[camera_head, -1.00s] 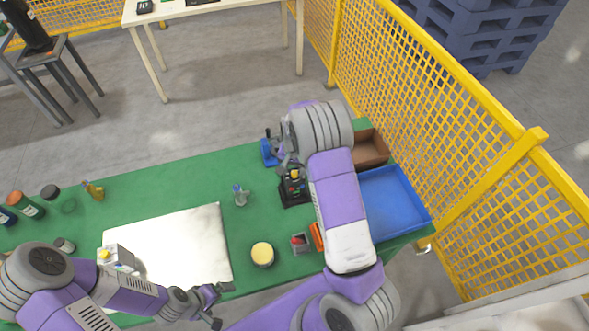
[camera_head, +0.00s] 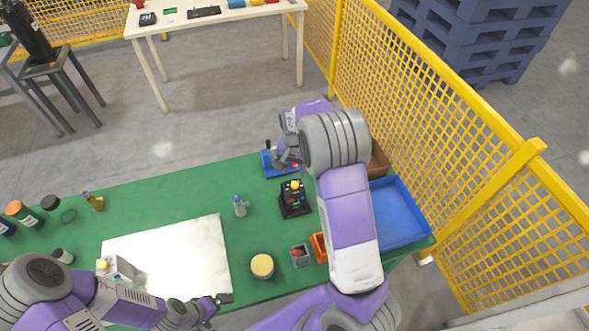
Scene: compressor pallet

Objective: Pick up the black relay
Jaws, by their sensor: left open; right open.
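A black block (camera_head: 294,203) with small yellow, red and green parts on it stands on the green table (camera_head: 180,190). I cannot tell whether it is the black relay or a holder with it. My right gripper (camera_head: 281,160) is open at the far edge of the table, over or beside a small blue tray (camera_head: 270,168), beyond the black block. It partly hides the tray's contents. My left gripper (camera_head: 221,304) is open at the near edge, by the corner of a pale metal plate (camera_head: 175,250).
A large blue bin (camera_head: 398,212) and a brown bin (camera_head: 379,162) stand at the right, partly behind my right arm. A round yellow-topped can (camera_head: 262,266), a grey box (camera_head: 299,256) and an orange bin (camera_head: 318,246) stand near the front. A yellow fence (camera_head: 440,120) runs behind.

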